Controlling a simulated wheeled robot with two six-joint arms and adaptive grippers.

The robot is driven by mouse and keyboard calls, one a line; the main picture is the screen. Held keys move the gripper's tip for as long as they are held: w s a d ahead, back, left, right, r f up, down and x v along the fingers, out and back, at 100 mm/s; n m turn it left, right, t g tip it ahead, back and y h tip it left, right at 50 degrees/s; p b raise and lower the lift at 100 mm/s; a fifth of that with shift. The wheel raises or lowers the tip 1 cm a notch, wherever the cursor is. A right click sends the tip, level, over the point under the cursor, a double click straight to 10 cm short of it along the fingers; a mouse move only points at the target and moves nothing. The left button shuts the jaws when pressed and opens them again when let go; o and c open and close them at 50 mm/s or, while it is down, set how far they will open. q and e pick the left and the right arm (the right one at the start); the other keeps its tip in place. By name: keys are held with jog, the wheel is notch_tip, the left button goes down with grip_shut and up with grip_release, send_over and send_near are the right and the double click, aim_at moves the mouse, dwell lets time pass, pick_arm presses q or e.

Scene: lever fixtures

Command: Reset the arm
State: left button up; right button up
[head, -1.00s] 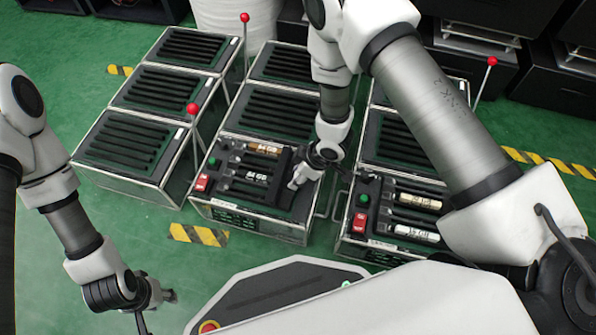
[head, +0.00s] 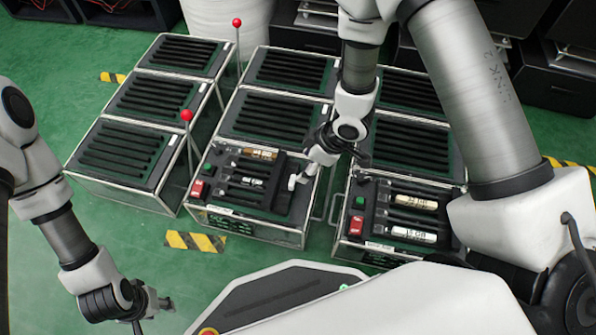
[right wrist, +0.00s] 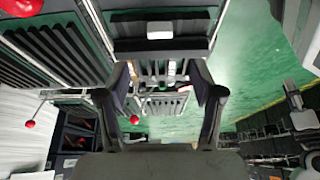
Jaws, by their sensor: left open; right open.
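Fixture boxes with black slotted tops stand in rows on the floor. Upright levers with red ball knobs rise beside them, one near (head: 186,115) and one farther back (head: 237,22). The front middle fixture (head: 250,227) holds cylinders in its slots. My right gripper (head: 306,168) is over its right side; a small white piece shows there, and I cannot tell whether they touch. In the right wrist view my open right fingers (right wrist: 161,80) have nothing clearly between them. A red knob (right wrist: 30,124) shows at left there. My left gripper (head: 152,303) is open and empty, low at left.
The front right fixture (head: 400,248) also holds cylinders, with a red switch and green button at its left. A white drum (head: 225,20) and dark cabinets stand behind. Green floor (head: 50,245) is clear at left, with yellow-black tape marks.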

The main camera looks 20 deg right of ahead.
jog(key=shift+v, duration=0.8)
